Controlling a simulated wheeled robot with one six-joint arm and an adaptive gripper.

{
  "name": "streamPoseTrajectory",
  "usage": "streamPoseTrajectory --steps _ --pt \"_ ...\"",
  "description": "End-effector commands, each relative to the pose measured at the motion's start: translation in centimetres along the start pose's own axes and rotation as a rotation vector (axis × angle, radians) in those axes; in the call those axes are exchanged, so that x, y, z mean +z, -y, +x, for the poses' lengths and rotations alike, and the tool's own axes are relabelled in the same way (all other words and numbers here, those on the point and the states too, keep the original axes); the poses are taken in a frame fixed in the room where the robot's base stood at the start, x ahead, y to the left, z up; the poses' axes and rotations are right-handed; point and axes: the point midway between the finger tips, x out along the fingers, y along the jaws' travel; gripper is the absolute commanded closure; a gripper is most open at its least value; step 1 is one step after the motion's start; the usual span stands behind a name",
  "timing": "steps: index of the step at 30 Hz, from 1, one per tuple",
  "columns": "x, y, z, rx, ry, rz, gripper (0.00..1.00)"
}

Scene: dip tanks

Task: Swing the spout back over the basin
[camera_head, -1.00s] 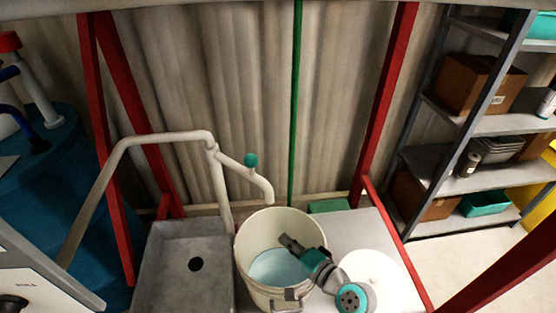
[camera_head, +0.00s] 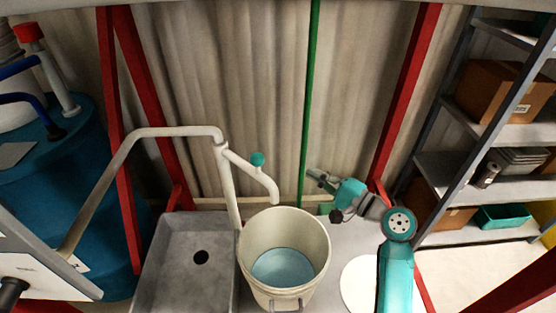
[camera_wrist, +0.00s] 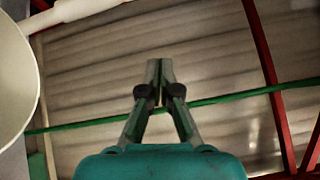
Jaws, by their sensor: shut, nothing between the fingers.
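The white spout (camera_head: 252,178) comes off the upright pipe (camera_head: 226,180) and carries a teal knob (camera_head: 257,158). Its outlet end hangs over the far rim of a white bucket (camera_head: 252,291), which holds pale blue liquid. The grey basin (camera_head: 165,287) with a dark drain hole stands left of the bucket. My gripper (camera_head: 312,174) is right of the spout, apart from it, beyond the bucket and near the green pole. In the wrist view my gripper (camera_wrist: 160,65) has its fingertips together, empty. Part of the white bucket shows at the left there (camera_wrist: 14,75).
A round white lid (camera_head: 357,285) lies right of the bucket. Red posts (camera_head: 404,90) and a green pole (camera_head: 309,90) stand behind. A blue tank (camera_head: 70,210) is at the left, and shelves with boxes (camera_head: 490,90) are at the right.

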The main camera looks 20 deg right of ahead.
Motion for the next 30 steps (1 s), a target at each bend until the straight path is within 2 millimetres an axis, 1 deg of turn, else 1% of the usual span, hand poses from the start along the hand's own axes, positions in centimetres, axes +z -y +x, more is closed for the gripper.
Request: streamPoseTrajectory --steps 9,11,14,17,30 --pt "0.0 0.0 0.1 0.0 0.0 -0.001 1.0" --pt "0.0 0.0 0.3 0.0 0.001 -0.001 1.0" --pt "0.1 0.0 1.1 0.0 0.002 -0.002 1.0" --pt "0.1 0.0 2.5 0.0 0.004 -0.002 1.0" --pt "0.1 0.0 10.5 0.0 0.002 -0.002 1.0"
